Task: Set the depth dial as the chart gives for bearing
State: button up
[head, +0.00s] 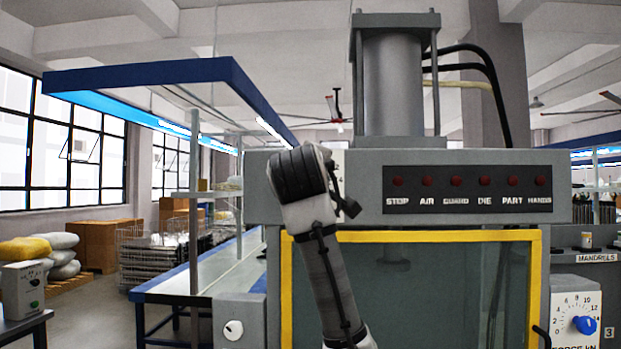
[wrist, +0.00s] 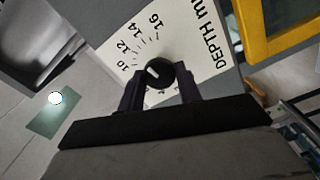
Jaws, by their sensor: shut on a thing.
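The depth dial (wrist: 159,74) is a round black knob with a short white mark, on a white plate (wrist: 190,40) lettered DEPTH in the wrist view. The numbers 10, 12, 14 and 16 show. The white mark points left in the picture, roughly toward the 10 and 12 side; its exact reading is unclear. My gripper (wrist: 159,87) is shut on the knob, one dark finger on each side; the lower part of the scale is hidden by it. In the head view my arm rises before the press, and the fingers cannot be made out. No chart is legible.
The grey press has a yellow-framed guard (head: 435,237) and a lamp panel (head: 467,189). A blue force dial (head: 585,325) is at right, and a white knob (head: 233,330) at left. The yellow frame (wrist: 280,30) is near my wrist. A blue bench (head: 190,283) stands left.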

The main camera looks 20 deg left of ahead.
jog(key=shift+m, duration=0.7)
jog(key=o, duration=0.9)
jog(key=shift+o, duration=0.2)
jog(key=b+v, duration=0.4)
jog(key=v, duration=1)
jog(key=shift+b, duration=0.3)
jog(key=shift+w, duration=0.15)
